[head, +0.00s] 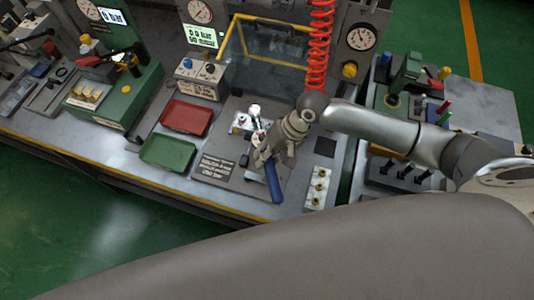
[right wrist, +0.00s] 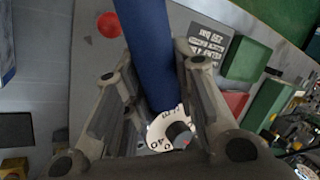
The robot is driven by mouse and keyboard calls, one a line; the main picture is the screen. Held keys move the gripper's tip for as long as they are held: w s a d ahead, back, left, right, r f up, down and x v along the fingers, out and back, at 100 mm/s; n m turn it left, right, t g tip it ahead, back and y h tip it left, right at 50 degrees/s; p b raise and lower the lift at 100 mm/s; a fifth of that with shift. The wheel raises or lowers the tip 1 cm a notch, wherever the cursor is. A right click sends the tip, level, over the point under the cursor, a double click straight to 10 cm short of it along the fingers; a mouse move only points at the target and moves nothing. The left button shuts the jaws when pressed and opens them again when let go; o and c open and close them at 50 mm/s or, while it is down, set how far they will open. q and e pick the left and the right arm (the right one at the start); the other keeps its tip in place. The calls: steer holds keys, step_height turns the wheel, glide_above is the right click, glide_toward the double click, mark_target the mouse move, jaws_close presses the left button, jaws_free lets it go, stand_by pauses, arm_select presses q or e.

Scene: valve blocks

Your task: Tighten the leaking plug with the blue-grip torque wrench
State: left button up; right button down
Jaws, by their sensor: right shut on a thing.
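The torque wrench's blue grip (head: 273,182) slants down and right from my right gripper (head: 265,157) in the head view. In the right wrist view the blue grip (right wrist: 150,50) runs between the two fingers of the right gripper (right wrist: 155,62), which is shut on it. A small block with silver and white fittings (head: 243,124) stands just beyond and left of the gripper. I cannot tell which fitting is the leaking plug, and the wrench's head is hidden. My left gripper is not in view.
A red tray (head: 186,118) and a green tray (head: 168,153) lie left on the bench. A strip with brass fittings (head: 318,188) lies right of the wrench. A red coiled hose (head: 319,45) hangs above the gripper. A yellow-framed clear guard (head: 262,52) stands behind.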

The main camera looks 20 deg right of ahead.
steer(key=shift+f+b, duration=0.6)
steer(key=shift+f, duration=0.65)
stand_by(0.3)
steer(key=shift+a+r, duration=0.1)
steer(key=shift+a, duration=0.05)
steer(key=shift+w+a+m+p, duration=0.1)
steer(key=shift+a+m+p, duration=0.2)
steer(key=shift+p, duration=0.3)
steer(key=shift+w+a+m+t+p, duration=0.1)
steer(key=shift+a+m+t+p, duration=0.4)
steer(key=shift+a+m+p, duration=0.45)
steer(key=shift+d+n, duration=0.1)
steer(key=shift+n, duration=0.15)
